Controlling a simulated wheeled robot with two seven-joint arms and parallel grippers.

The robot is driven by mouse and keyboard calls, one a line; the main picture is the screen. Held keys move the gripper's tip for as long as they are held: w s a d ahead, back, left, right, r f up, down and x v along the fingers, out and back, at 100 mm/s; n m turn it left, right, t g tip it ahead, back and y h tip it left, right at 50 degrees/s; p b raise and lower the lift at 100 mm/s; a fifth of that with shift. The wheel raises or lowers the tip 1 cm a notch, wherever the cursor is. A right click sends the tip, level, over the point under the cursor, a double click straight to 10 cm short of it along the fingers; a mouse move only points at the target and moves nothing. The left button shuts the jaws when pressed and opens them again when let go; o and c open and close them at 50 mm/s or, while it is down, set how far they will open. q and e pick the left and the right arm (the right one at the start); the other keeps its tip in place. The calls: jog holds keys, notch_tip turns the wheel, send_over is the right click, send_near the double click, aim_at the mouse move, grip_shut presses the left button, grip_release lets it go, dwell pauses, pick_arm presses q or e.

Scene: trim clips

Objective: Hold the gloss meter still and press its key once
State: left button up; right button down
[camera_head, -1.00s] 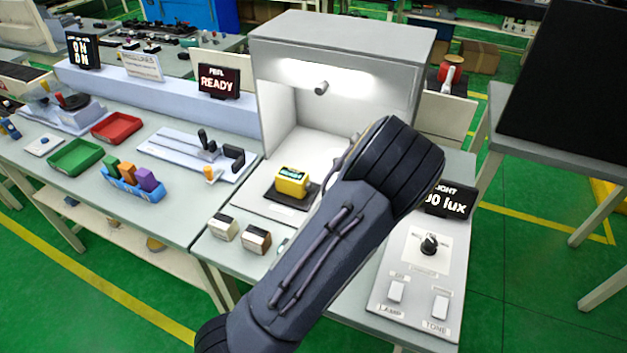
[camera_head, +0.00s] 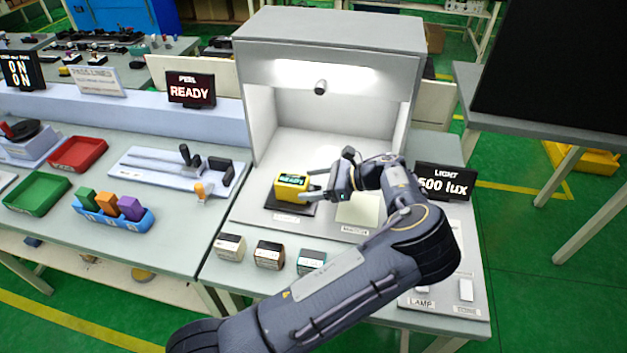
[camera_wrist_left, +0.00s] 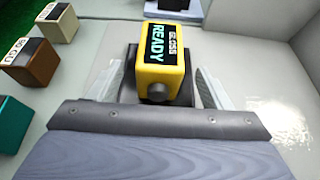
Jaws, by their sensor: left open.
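My left gripper (camera_head: 313,185) is open at the meter's right side in the head view. In the wrist view its two pale fingers stand to either side of the meter's near end, with visible gaps. My right gripper is not in view.
The light booth (camera_head: 330,37) stands behind and over the meter. Several small sample blocks (camera_head: 268,255) line the table's front. A pale plate (camera_head: 358,211) lies right of the meter, near a 500 lux display (camera_head: 445,184). A READY sign (camera_head: 190,90) stands left.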

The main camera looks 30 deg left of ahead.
aim_at(293, 186)
pick_arm(q)
jog(key=shift+p+x, duration=0.7)
jog(key=shift+x, duration=2.35)
jog(key=c, duration=1.2)
